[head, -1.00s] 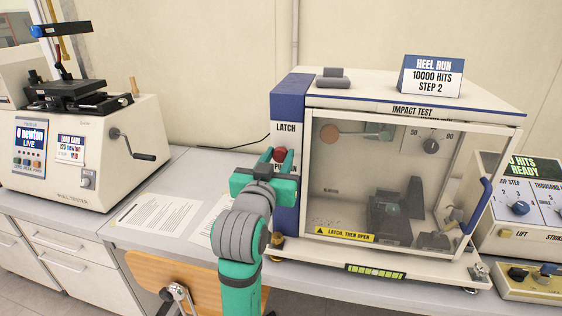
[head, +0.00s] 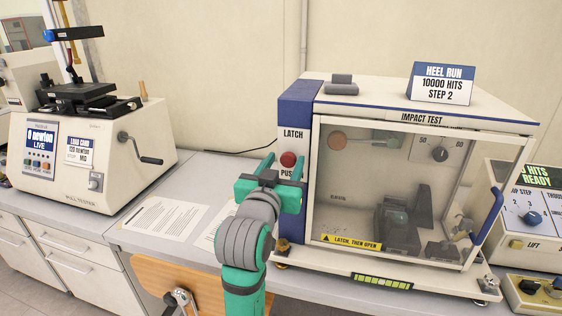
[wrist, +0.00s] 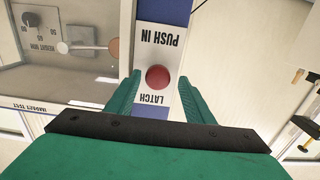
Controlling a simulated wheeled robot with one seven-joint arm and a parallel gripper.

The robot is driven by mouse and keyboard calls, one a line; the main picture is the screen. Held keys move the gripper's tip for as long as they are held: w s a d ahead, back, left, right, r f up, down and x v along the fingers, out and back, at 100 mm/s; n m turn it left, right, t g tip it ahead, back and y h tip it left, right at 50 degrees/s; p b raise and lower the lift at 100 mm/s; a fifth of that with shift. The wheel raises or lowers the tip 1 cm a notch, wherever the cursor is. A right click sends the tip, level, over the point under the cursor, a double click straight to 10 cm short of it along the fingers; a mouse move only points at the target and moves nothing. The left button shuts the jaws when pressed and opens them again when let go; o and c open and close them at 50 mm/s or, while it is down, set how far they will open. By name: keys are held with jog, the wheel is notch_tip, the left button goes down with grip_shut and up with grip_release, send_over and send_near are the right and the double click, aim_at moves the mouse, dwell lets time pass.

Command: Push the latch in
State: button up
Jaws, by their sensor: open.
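The latch (head: 288,159) is a round red button on the white strip labelled LATCH and PUSH IN, at the left front of the impact test cabinet (head: 417,118). In the wrist view the red latch (wrist: 158,78) shows upside down relative to its lettering, between my two green fingers. My gripper (head: 272,166) is open and empty, just in front of the strip, with its fingers on either side of the latch as seen from the wrist. I cannot tell whether the fingers touch the panel. The clear cabinet door looks closed.
A blue door handle (head: 488,218) is at the cabinet's right. Paper sheets (head: 165,217) lie on the grey bench. Control boxes are at the right.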

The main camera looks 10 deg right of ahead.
jog(key=v, duration=1)
jog(key=shift+d+r, duration=0.1)
jog(key=shift+w, duration=0.1)
